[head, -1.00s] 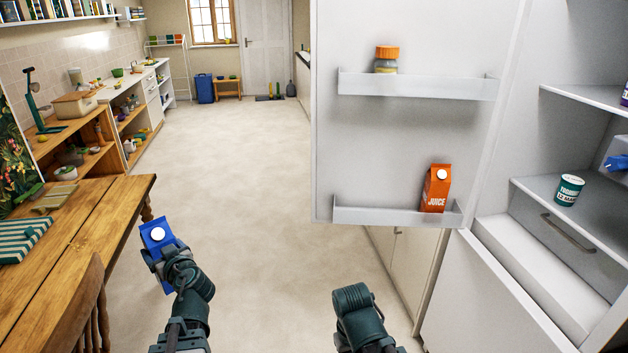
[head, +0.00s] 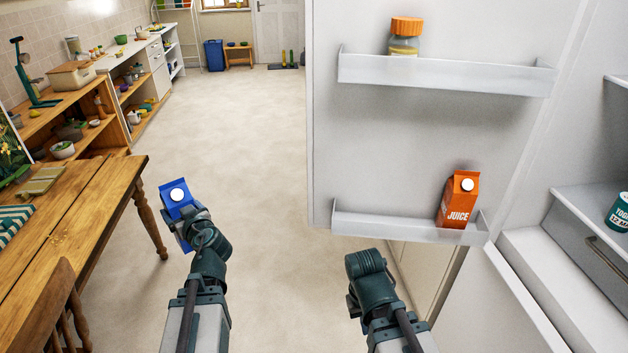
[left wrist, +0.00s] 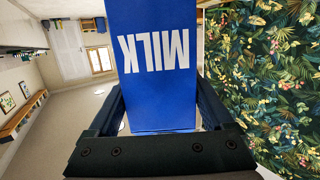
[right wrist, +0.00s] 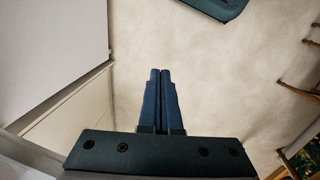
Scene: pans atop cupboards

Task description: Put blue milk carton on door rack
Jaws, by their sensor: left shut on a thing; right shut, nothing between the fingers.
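The blue milk carton (head: 178,198) with a white cap is held by my left gripper (head: 186,221) above the floor, left of the fridge door. In the left wrist view the carton (left wrist: 152,85) sits between the two fingers, its MILK lettering upside down. My right gripper (head: 357,303) is low, below the door rack; the right wrist view shows its fingers (right wrist: 161,85) together and empty. The lower door rack (head: 395,228) holds an orange juice carton (head: 459,201) at its right end; its left and middle parts are bare. The upper door rack (head: 450,75) holds an orange-lidded jar (head: 404,37).
The open fridge door (head: 420,140) stands ahead to the right, with fridge shelves and a yogurt tub (head: 620,212) at the far right. A wooden table (head: 80,215) and chair (head: 50,305) are on the left. Free floor (head: 240,130) lies between table and door.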

